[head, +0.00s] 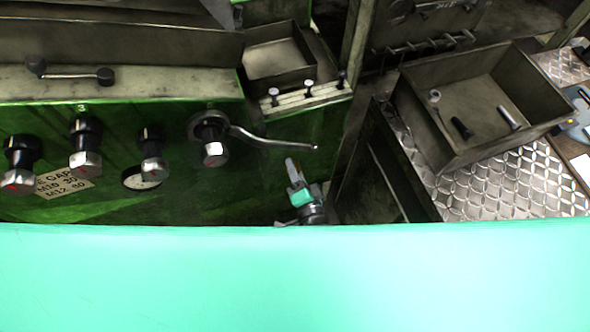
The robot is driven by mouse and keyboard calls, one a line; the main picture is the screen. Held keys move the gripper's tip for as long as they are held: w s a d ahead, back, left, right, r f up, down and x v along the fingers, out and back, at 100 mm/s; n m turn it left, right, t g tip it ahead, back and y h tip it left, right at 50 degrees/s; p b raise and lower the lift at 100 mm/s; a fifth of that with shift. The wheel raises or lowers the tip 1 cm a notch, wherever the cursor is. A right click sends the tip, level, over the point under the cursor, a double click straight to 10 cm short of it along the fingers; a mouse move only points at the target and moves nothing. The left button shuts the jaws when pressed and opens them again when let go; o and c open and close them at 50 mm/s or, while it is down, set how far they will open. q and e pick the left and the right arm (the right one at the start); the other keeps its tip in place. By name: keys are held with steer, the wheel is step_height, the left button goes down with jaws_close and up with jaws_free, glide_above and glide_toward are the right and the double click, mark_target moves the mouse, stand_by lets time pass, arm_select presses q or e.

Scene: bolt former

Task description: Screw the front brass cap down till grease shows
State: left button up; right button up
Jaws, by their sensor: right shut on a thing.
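My right gripper (293,170) shows small at the centre, pointing up in the picture beside the green machine front. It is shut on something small. A sliver of brass-orange (299,167) shows at its fingers, and I take it for the brass cap, mostly hidden by the fingers. I cannot make out the cap's full shape, what it sits on, or any grease. I cannot tell from this view whether it is the front cap. My left gripper is not in view.
Several black-collared hex heads (85,158) stick out of the green panel (200,190). A lever (270,142) reaches right, just above my gripper. A bolt tray (440,140) sits on tread plate (520,180) at right. My own teal body hides the lower part.

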stand_by(0.3)
steer(key=o, duration=1)
steer(key=shift+s, duration=0.15)
steer(key=b+v, duration=0.3)
steer(key=v, duration=1)
steer(key=shift+s+b, duration=0.25)
steer(key=shift+b, duration=0.15)
steer(key=shift+d, duration=0.15)
